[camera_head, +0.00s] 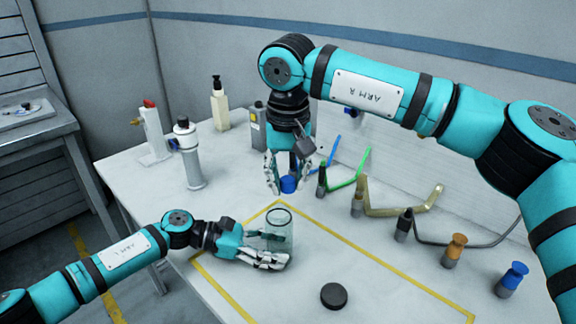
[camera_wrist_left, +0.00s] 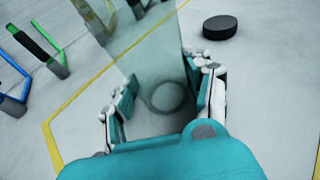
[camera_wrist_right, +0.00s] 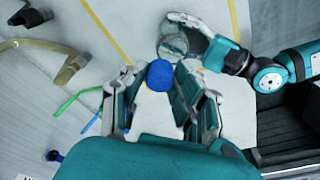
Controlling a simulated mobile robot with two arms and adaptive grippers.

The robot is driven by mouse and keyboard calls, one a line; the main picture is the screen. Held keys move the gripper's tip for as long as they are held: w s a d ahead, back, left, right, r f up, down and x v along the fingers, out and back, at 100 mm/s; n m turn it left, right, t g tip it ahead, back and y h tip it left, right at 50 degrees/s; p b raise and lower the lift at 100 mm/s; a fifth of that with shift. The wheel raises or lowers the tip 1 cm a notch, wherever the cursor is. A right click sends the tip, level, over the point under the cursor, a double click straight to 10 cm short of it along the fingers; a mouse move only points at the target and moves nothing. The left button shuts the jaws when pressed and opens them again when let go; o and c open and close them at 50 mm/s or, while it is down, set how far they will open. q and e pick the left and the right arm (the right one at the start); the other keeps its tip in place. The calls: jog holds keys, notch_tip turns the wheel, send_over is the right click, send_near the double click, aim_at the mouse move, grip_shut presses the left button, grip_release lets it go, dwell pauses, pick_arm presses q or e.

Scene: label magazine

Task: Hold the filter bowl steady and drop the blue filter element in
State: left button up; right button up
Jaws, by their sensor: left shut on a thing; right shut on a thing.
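The clear filter bowl (camera_head: 279,218) stands upright on the table near the yellow-taped outline. My left gripper (camera_head: 270,254) is shut on its lower part; the left wrist view shows the fingers (camera_wrist_left: 163,88) on either side of the clear wall (camera_wrist_left: 150,62). My right gripper (camera_head: 286,178) points down and is shut on the blue filter element (camera_head: 289,185), above and behind the bowl. In the right wrist view the blue element (camera_wrist_right: 160,75) sits between the fingertips, with the bowl's round rim (camera_wrist_right: 180,42) just beyond it, apart from it.
A black puck-like disc (camera_head: 334,296) lies to the right of the bowl. Several coloured hose tools, including a blue-capped piece (camera_head: 512,279), stand along the right side. A white-grey canister (camera_head: 187,153) and a pump bottle (camera_head: 219,104) stand at the back left.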

jog(key=shift+f, duration=0.2)
jog(key=o, duration=0.9)
jog(key=shift+r, duration=0.15)
jog(key=r, duration=0.4)
jog(key=s+r, duration=0.1)
jog(key=r, duration=0.6)
jog(key=shift+s+r, duration=0.25)
jog(key=shift+r, duration=0.1)
